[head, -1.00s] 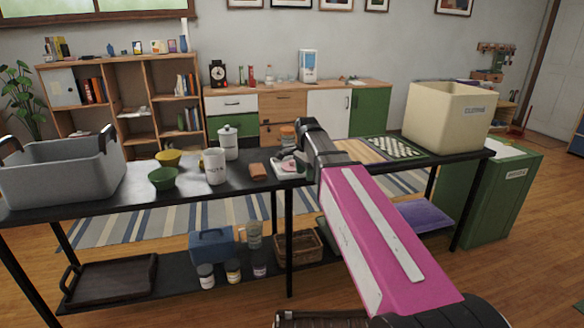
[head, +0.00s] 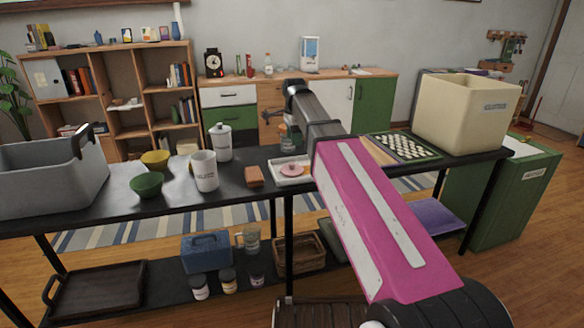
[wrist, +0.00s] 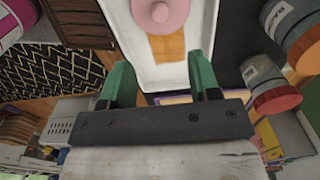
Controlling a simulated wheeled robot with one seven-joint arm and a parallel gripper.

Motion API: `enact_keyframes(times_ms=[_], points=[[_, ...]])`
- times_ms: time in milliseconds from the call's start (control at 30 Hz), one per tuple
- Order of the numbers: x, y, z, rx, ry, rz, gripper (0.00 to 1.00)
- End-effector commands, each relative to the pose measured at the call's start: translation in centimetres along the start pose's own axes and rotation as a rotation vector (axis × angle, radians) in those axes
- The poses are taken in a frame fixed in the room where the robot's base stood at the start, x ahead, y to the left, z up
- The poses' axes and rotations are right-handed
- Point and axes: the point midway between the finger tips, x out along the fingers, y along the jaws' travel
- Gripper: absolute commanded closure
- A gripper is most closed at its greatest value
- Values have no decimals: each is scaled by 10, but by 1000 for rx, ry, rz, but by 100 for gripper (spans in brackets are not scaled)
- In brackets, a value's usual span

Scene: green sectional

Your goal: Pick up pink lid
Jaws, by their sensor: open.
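The pink lid (head: 291,169) is a round disc with a knob on top. It lies in a small white tray (head: 279,181) on the black table, right of an orange-brown block. In the wrist view the lid (wrist: 160,13) is at the top edge, partly cut off, with an orange patch beside it in the tray (wrist: 143,62). My gripper (wrist: 162,78) is open, its two green fingers apart with nothing held between them. The lid is beyond the fingertips, roughly centred between them. In the head view my arm reaches up above and behind the tray, and the fingers are not clear.
The orange-brown block (head: 254,176), white mug (head: 204,171), white canister (head: 220,143) and green bowl (head: 146,185) stand left of the tray. A jar (head: 286,137) stands close behind it. A checkered board (head: 404,147) and cream bin (head: 466,114) are to the right.

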Motion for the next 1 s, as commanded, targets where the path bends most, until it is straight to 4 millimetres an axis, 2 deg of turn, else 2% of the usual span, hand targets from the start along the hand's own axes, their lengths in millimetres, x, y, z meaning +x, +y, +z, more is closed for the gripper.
enact_keyframes(times_ms=[167,400,667,1000], points=[[16,1,0,0,0,1,44],[49,0,1,-1,0,1,44],[62,-1,3,-1,0,0,44],[103,-2,8,-2,0,1,44]])
